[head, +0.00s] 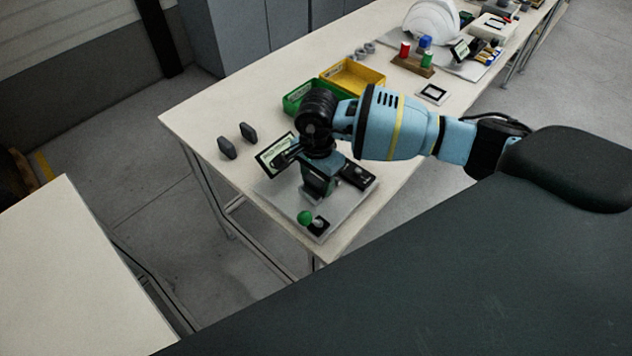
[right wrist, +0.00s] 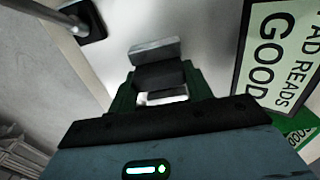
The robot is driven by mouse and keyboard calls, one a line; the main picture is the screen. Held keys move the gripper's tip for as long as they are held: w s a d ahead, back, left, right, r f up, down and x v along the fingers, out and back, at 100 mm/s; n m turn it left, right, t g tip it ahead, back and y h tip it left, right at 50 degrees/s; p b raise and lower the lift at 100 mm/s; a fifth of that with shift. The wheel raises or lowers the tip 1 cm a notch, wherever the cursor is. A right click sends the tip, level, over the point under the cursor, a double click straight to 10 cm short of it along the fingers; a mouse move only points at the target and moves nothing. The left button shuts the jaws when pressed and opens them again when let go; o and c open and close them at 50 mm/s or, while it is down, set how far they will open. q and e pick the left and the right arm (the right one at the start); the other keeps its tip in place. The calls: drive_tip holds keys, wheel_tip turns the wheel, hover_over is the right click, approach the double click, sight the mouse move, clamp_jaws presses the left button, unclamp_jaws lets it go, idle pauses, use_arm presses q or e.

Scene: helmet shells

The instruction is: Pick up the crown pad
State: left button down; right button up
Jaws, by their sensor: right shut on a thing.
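My right gripper (head: 320,190) points down over a grey fixture plate at the near end of the long table. In the right wrist view its green fingers (right wrist: 161,98) are shut on a dark grey block with a lighter face, which I take for the crown pad (right wrist: 158,74). In the head view I cannot make out this pad between the fingers. Whether it touches the plate is unclear. My left gripper is not in view.
The fixture plate (head: 325,226) carries a green-knobbed lever (head: 305,217) and a black box (head: 356,175). A sign (head: 276,155), reading "PAD READS GOOD" in the wrist view, stands beside it. Two dark pads (head: 227,148) stand left; green (head: 294,99) and yellow (head: 357,76) bins lie behind.

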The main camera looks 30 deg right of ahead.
sight(317, 178)
wheel_tip(317, 178, up, 10)
drive_tip(key=shift+r, duration=0.1)
idle(0.4)
